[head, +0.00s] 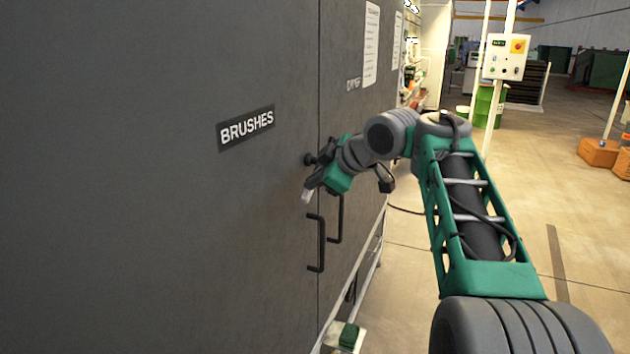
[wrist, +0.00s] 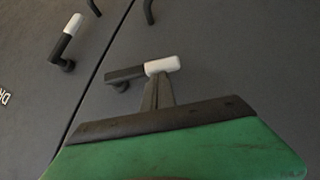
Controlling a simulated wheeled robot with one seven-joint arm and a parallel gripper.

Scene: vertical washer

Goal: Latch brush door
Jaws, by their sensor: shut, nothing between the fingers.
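The dark grey brush door (head: 150,200) carries a "BRUSHES" label and looks flush with the panel beside it. Its latch lever (wrist: 126,74), dark with a white tip (wrist: 162,65), shows in the wrist view to the right of the door seam. The lever lies across, with its white end pointing away from the seam. My gripper (wrist: 158,92) is shut and empty, its fingertips right at the white tip; I cannot tell whether they touch. In the head view my gripper (head: 315,183) is close to the door by the seam and hides part of the latch.
Black door handles (head: 316,243) hang below the gripper on both sides of the seam. A second white-tipped latch (wrist: 66,40) is on the neighbouring door. Open floor (head: 415,275) lies right of the washer. A control box (head: 506,57) on a post stands farther back.

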